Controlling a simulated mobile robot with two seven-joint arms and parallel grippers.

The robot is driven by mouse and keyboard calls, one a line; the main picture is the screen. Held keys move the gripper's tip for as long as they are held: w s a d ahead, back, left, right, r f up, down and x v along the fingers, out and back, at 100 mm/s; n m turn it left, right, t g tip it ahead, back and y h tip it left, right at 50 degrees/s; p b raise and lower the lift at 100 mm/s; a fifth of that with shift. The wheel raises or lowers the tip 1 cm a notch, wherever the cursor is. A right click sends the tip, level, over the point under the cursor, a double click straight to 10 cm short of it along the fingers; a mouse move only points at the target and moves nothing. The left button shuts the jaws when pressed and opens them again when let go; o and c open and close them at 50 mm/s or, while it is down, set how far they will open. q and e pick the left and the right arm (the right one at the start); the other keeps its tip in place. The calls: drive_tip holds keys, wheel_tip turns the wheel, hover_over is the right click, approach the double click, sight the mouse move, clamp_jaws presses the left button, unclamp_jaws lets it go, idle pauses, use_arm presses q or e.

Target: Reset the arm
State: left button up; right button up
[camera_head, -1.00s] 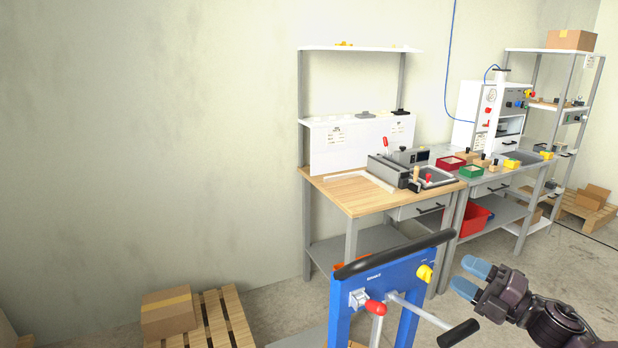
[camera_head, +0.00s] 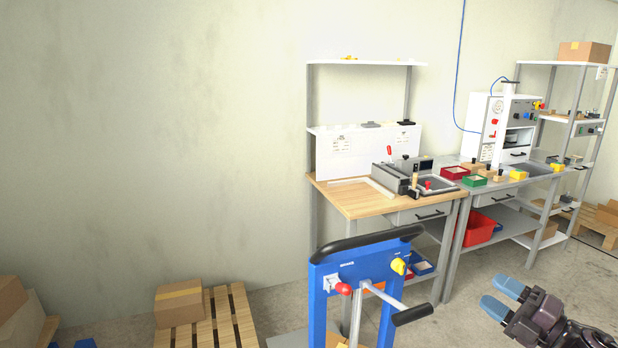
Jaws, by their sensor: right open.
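My right gripper (camera_head: 502,297) is at the lower right of the head view. Its two blue fingertips are apart with nothing between them. It hangs in free space to the right of a blue frame (camera_head: 324,315) with a black handlebar (camera_head: 366,243), a red knob and a black-gripped lever (camera_head: 412,315). The gripper is apart from the frame and in front of the workbench. My left gripper is not in view.
A wooden-topped workbench (camera_head: 355,203) with a grey fixture (camera_head: 402,177) stands behind the blue frame. A second bench with small bins and a red crate (camera_head: 478,228) is at right. A pallet (camera_head: 228,315) with a carton (camera_head: 179,303) lies at lower left.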

drive_tip(key=s+a+f+m+t+h, duration=0.15)
drive_tip(key=s+f+m+h, duration=0.25)
drive_tip(key=f+m+h, duration=1.05)
drive_tip(key=s+a+f+m+g, duration=0.2)
drive_tip(key=s+f+m, duration=0.3)
drive_tip(key=s, duration=0.4)
drive_tip(key=s+a+f+m+g+y, duration=0.1)
drive_tip(key=s+a+f+m+g, duration=0.2)
drive_tip(key=s+a+f+m, duration=0.2)
drive_tip(key=s+f+m, duration=0.1)
drive_tip(key=s+f, duration=0.2)
drive_tip(key=s, duration=0.1)
drive_tip(key=shift+s, duration=0.4)
drive_tip(key=shift+f+y, duration=0.1)
drive_tip(key=shift+y, duration=0.15)
